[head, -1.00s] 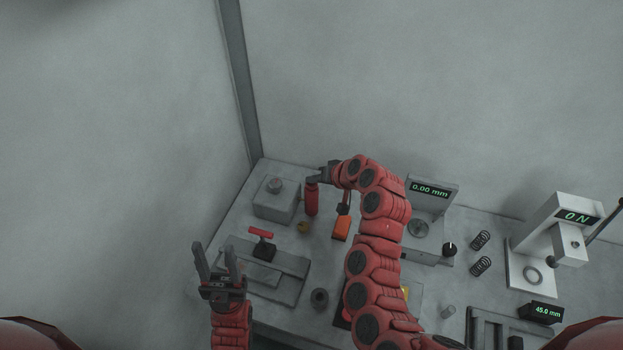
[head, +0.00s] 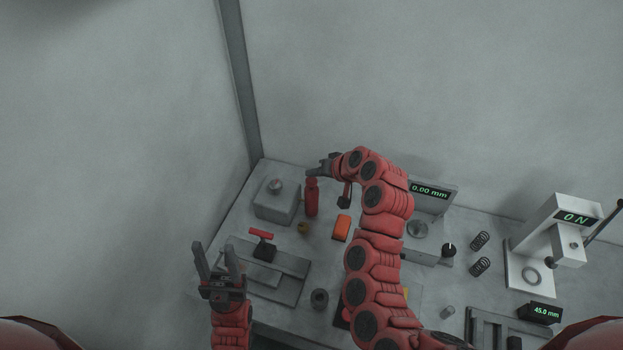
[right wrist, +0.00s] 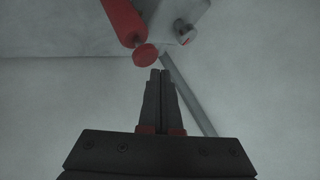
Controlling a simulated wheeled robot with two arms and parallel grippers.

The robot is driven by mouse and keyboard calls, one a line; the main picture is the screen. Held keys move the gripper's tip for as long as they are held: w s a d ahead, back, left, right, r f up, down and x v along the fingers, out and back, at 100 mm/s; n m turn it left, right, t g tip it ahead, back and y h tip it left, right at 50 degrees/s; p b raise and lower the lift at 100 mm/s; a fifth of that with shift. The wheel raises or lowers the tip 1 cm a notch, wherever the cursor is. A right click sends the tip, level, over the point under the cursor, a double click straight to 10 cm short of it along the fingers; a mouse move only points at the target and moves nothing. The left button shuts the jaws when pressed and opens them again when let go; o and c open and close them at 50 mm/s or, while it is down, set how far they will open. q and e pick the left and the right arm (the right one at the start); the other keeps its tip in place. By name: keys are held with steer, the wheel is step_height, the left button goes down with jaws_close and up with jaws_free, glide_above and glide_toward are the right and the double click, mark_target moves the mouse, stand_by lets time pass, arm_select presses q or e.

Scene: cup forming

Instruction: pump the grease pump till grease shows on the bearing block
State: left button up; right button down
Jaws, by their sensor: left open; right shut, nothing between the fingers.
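The red grease pump (head: 311,199) stands upright at the back left of the bench, and its round red top shows in the right wrist view (right wrist: 146,56). The grey bearing block (head: 275,205), with a round knob on top, stands just left of the pump. Part of the block also shows in the right wrist view (right wrist: 172,14), with a small round fitting on it; I cannot tell whether grease shows there. My right gripper (head: 313,169) is shut and empty, just above the pump top and apart from it. My left gripper (head: 217,256) is open and empty at the front left.
A grey fixture with a red handle (head: 261,234) lies in front of the block. A small brass piece (head: 303,228) and an orange box (head: 341,227) lie near the pump. A gauge stand (head: 430,207) stands behind my right arm. A press (head: 557,240) stands at the right.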

mark_target(314, 183)
steer(key=shift+r+p, duration=0.7)
steer(key=shift+r, duration=1.85)
